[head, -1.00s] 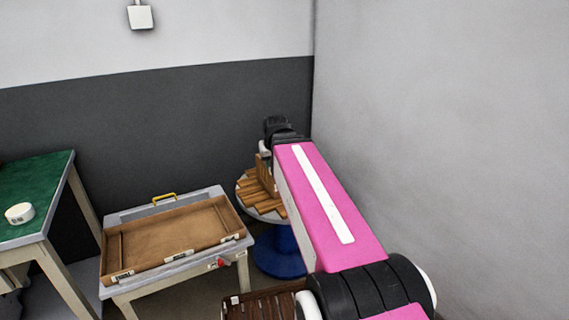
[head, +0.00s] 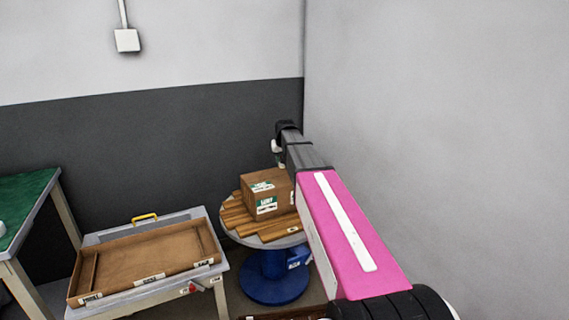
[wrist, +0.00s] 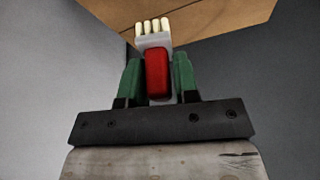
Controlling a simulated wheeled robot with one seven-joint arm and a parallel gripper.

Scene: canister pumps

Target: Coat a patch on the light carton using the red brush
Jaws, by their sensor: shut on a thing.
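The light carton (head: 267,204) is a brown box with a white-and-green label that seems to read LIGHT. It sits on wooden slats on a round table in the head view. In the wrist view my gripper (wrist: 157,75) has green fingers shut on the red brush (wrist: 158,74). The brush's pale bristles (wrist: 152,26) point away from the palm. A tan surface fills the top of the wrist view beyond the bristles; I cannot tell whether they touch it. In the head view my arm hides part of the carton's right side, and the brush is not clear.
The round table (head: 295,238) has a blue pedestal (head: 272,278). Left of it, a shallow brown tray (head: 150,258) with labels lies on a grey-topped stand. A green-topped table (head: 25,195) is at far left. Walls close off the back and right.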

